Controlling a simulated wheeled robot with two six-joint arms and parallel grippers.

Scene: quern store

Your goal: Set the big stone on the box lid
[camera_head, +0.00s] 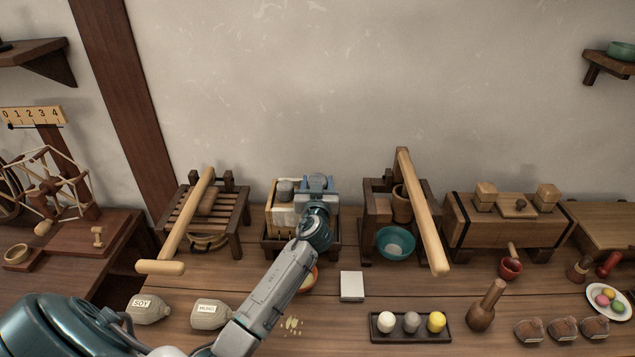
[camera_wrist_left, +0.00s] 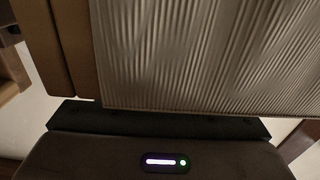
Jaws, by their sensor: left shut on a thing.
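My left gripper (camera_head: 317,182) is over the right part of the box top. The left wrist view shows a ribbed grey-brown surface (camera_wrist_left: 210,50) close up. My right gripper is not in view.
A slatted wooden press (camera_head: 205,203) stands left of the box. A wooden stand with a long pole (camera_head: 422,212) and a teal bowl (camera_head: 395,243) is to its right. In front are a white block (camera_head: 352,286) and a dark tray (camera_head: 410,337) with three balls.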

